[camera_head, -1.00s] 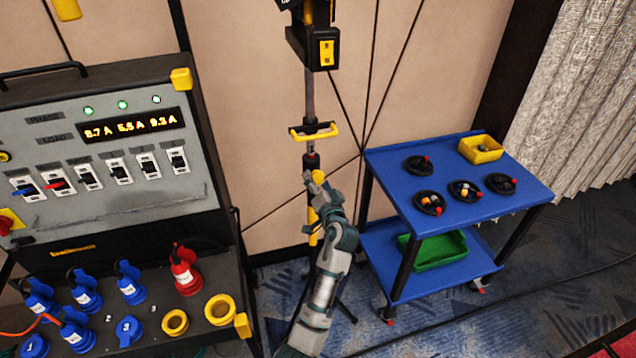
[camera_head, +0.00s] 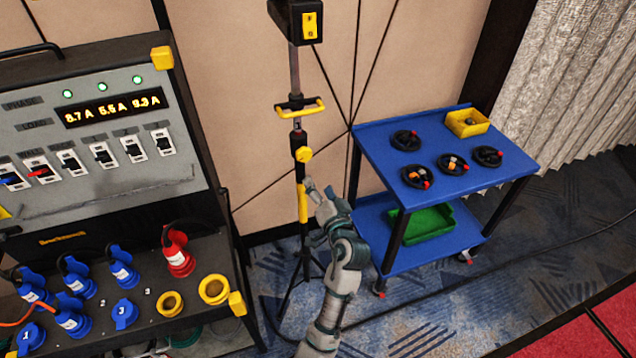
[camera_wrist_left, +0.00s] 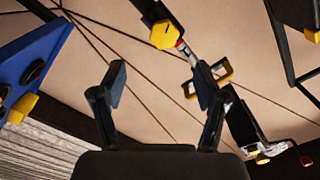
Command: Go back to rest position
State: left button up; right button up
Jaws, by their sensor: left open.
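My left gripper (camera_head: 318,190) is in the middle of the head view, just in front of and to the right of a tripod stand (camera_head: 302,200). In the left wrist view its two fingers (camera_wrist_left: 160,80) are spread apart with nothing between them. The stand's yellow knob (camera_head: 304,154) is just above the gripper in the head view. The knob also shows beyond the fingertips in the left wrist view (camera_wrist_left: 163,35), and the gripper looks apart from it. My right gripper is not in view.
A grey power panel (camera_head: 95,140) with blue and red plugs stands at the left. A blue cart (camera_head: 440,140) with black rings, a yellow bin (camera_head: 467,123) and a green tray (camera_head: 427,222) stands to the right of my arm. A cable crosses the carpet.

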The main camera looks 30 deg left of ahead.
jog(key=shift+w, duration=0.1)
